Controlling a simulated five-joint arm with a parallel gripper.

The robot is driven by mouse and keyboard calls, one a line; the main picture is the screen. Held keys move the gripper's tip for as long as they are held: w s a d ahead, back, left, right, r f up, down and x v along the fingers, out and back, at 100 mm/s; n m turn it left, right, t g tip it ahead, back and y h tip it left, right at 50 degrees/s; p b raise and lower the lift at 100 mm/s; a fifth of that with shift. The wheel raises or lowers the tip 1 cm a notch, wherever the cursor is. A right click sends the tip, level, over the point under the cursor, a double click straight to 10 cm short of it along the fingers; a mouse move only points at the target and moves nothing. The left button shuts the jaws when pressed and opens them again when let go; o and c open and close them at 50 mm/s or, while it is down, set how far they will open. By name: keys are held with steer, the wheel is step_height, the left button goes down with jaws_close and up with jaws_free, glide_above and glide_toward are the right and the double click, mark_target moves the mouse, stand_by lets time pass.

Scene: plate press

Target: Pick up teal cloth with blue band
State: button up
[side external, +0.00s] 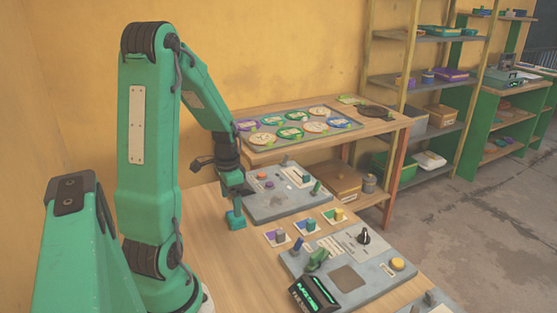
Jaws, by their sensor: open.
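My gripper (237,190) is open and points down over the wooden table, left of the grey panel. A small teal piece (236,221) shows directly below it, with a narrower bluish part on top. It may be the teal cloth with the blue band, but it is too small to be sure. I cannot tell whether it touches the fingers or the table. No other thing in view is clearly a teal cloth.
A grey panel (290,187) with small knobs lies right of my gripper. Small cards with coloured pegs (311,227) lie in front of it. A larger control panel (377,265) is nearer. A bench (385,128) holds a tray of round plates behind. Bare table (205,222) lies to the left.

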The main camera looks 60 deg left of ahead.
mark_target(232, 215)
steer(key=shift+f, duration=0.55)
steer(key=shift+f, duration=0.1)
steer(key=shift+f, duration=2.5)
steer(key=c, duration=1)
steer(key=shift+r, duration=0.15)
steer(key=shift+c, duration=0.2)
steer(key=shift+r, duration=0.7)
step_height(232, 215, up, 3)
steer(key=shift+w+d+f, duration=0.1)
steer(key=w+d+r, duration=0.1)
steer(key=d+r, duration=0.1)
steer(key=d, duration=0.1)
steer(key=w+d+r, duration=0.1)
steer(key=d+r, duration=0.1)
steer(key=d, duration=0.2)
steer(key=w+d+r, duration=0.1)
steer(key=d+r, duration=0.1)
steer(key=d, duration=0.2)
steer(key=shift+w+r, duration=0.15)
steer(key=shift+r, duration=0.15)
